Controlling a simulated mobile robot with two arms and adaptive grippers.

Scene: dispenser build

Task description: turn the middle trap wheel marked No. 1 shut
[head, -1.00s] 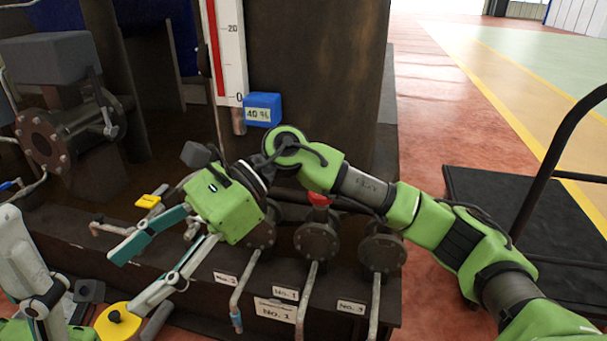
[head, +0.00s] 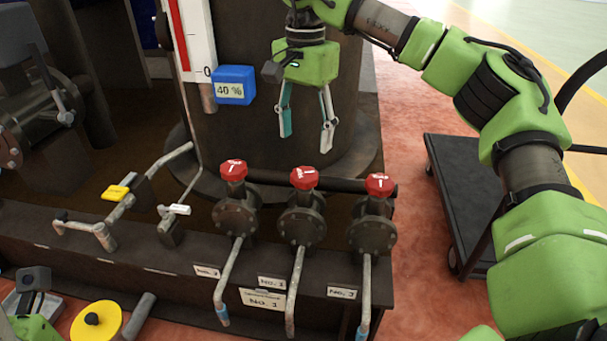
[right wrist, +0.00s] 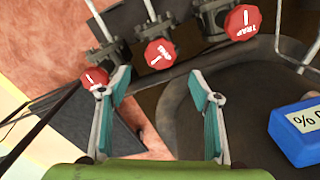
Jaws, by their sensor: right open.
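The middle trap wheel (head: 304,178) is red and sits on a dark flanged valve between two like wheels. The plate marked No. 1 (head: 272,282) is below it, beside its bent pipe. My right gripper (head: 307,141) is open and empty, pointing down above and behind the middle wheel, apart from it. In the right wrist view the middle wheel (right wrist: 159,54) shows beyond and between the open fingers (right wrist: 158,78). Only a green part of my left gripper (head: 35,328) shows at the lower left; its fingers cannot be made out.
A left red wheel (head: 233,170) and a right red wheel (head: 378,184) flank the middle one closely. A blue 40 % block (head: 235,86) is by the gauge on the tank. Yellow-handled (head: 116,193) and white-handled (head: 180,210) valves are to the left. A black cart (head: 455,190) stands right.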

